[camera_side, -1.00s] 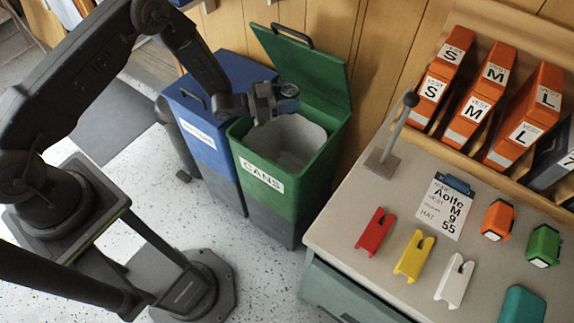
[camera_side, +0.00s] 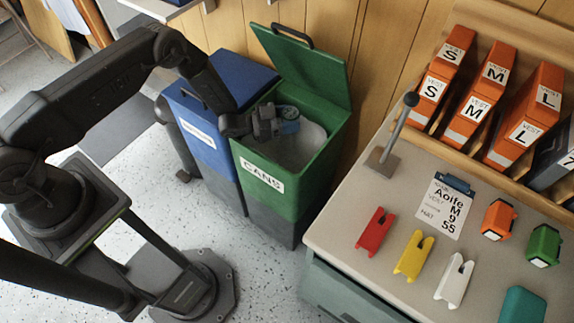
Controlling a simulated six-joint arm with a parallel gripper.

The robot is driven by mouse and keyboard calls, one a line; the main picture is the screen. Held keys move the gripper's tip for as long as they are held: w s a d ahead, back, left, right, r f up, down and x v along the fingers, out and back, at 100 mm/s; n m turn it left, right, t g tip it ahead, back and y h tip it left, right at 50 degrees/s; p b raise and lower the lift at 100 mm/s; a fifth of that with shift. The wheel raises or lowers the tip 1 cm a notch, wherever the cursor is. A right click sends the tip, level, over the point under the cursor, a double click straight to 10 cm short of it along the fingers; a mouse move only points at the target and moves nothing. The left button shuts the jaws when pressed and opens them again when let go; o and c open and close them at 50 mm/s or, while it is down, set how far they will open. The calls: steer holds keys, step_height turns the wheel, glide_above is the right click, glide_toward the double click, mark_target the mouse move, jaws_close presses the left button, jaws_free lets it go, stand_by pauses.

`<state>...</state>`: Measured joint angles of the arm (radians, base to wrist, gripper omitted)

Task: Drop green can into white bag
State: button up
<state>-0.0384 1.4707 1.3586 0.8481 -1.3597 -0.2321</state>
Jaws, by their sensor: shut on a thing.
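My gripper (camera_side: 270,121) is shut on a can (camera_side: 288,126), with its pale round end facing up. Its side looks dark blue-grey here, and the fingers hide part of it. The gripper and can are at the mouth of the open green bin labelled CANS (camera_side: 263,180), at or a little below the rim. The white bag (camera_side: 312,138) lines the inside of this bin, below and to the right of the can. The gripper and can hide part of the bag, and its bottom is not visible.
The green bin's lid (camera_side: 305,70) stands open behind it. A closed blue bin (camera_side: 205,135) stands close on the left. To the right, a workbench (camera_side: 335,215) carries a lever post (camera_side: 392,135), a clipboard (camera_side: 444,205) and several coloured clips. Orange vest boxes (camera_side: 480,100) stand behind.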

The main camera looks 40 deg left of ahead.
steer(key=o, duration=1)
steer(key=shift+o, duration=0.2)
steer(key=shift+a, duration=0.1)
steer(key=v, duration=0.5)
step_height(320, 180, up, 7)
